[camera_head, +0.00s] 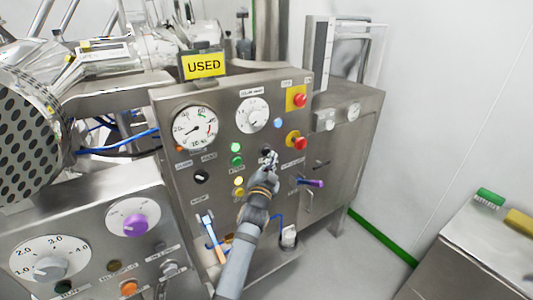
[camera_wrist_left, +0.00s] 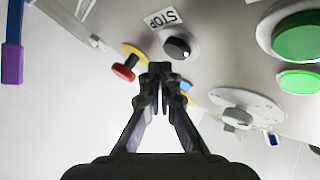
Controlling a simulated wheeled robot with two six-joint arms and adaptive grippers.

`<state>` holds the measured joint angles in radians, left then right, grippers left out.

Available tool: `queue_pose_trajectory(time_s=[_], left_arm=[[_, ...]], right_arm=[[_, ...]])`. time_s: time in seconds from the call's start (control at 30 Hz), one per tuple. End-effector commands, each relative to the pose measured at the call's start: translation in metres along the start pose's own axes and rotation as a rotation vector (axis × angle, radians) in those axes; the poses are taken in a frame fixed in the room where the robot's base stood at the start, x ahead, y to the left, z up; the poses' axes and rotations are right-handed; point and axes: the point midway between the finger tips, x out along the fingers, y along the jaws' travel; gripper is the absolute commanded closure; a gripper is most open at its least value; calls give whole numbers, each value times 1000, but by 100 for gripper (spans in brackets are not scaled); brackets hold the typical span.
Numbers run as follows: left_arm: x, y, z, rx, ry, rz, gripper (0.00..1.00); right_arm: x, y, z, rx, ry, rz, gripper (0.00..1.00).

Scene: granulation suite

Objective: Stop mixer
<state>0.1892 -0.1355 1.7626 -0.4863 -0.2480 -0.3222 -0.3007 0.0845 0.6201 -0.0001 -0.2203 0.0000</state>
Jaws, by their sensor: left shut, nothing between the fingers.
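The steel control panel (camera_head: 225,160) stands in the middle of the head view. In the left wrist view, a round black button (camera_wrist_left: 177,47) on it sits beside an upside-down STOP label (camera_wrist_left: 161,19). My left gripper (camera_head: 270,158) is shut and empty, its tips pointing at the panel. In the left wrist view, its fingertips (camera_wrist_left: 160,68) are close to the black button, just below it in the picture; I cannot tell whether they touch. In the head view the gripper largely hides the button. My right gripper is not in view.
Close around are a green button (camera_head: 236,147), yellow buttons (camera_head: 239,181) and a red knob on yellow (camera_head: 293,138). Another red button (camera_head: 299,100) sits above. A purple-ended handle (camera_head: 316,183) juts out at right. A USED sign (camera_head: 203,65) tops the panel.

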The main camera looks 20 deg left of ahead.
Motion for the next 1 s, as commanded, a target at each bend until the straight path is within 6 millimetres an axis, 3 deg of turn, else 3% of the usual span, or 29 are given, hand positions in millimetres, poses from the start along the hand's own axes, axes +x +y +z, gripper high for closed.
queue_pose_trajectory(time_s=[1.0], left_arm=[[6,-4,4,-1,0,0,100]], right_arm=[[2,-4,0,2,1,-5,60]])
